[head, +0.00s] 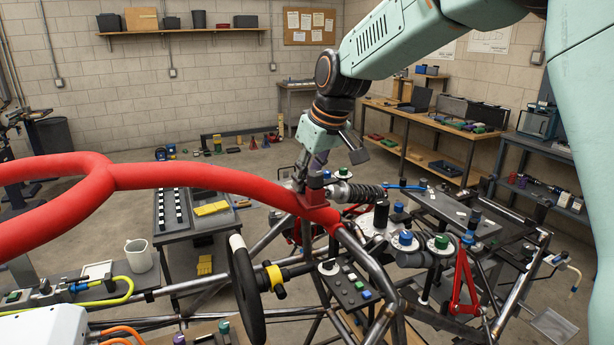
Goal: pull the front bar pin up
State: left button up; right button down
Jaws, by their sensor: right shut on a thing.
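The front bar (190,177) is a thick red padded tube that crosses from the left and ends at a red bracket (316,190) on the chassis. My right gripper (309,178) reaches down from above onto this bracket at the bar's right end. It is shut on the front bar pin, which is mostly hidden by the fingers. I cannot tell how far the pin stands out of the bracket. My left gripper is not in view.
A black steering wheel (246,290) and a switch panel (352,288) sit below the bar. A coil-over shock (358,193) lies just right of the gripper. A dark cart (172,238) stands behind the bar. Workbenches line the right wall.

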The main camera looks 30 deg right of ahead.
jog(key=shift+w+r, duration=0.1)
jog(key=shift+r, duration=1.75)
jog(key=c, duration=1.4)
grip_release()
jog(key=shift+s, duration=0.2)
jog(key=shift+r, duration=0.1)
jog(key=shift+r, duration=0.3)
jog(key=v, duration=1.1)
jog(key=shift+s+r, duration=0.1)
